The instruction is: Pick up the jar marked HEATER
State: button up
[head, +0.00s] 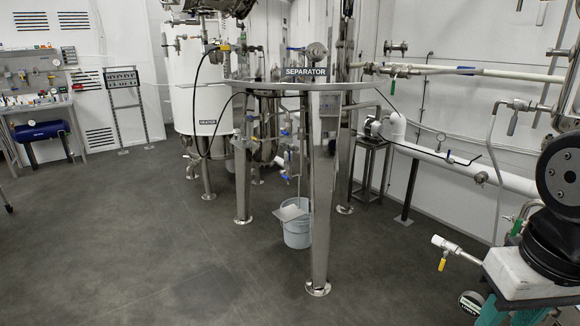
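I do not make out a jar marked HEATER in the head view. A white tank (183,88) at the back left carries a small dark label (208,122) too small to read surely. My gripper is not in view; dark round parts at the right edge look like my own arm.
A steel stand (322,190) marked SEPARATOR (306,72) stands in the middle, with a bucket (297,232) behind its front leg. White pipes (460,168) run along the right wall. A cluttered workbench (35,105) is at the far left. The grey floor (120,250) at front left is clear.

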aim_at(245, 139)
jog(key=u, duration=0.2)
jog(key=i, duration=2.45)
jog(key=u, duration=2.65)
jog(key=i, duration=1.45)
jog(key=z, duration=2.3)
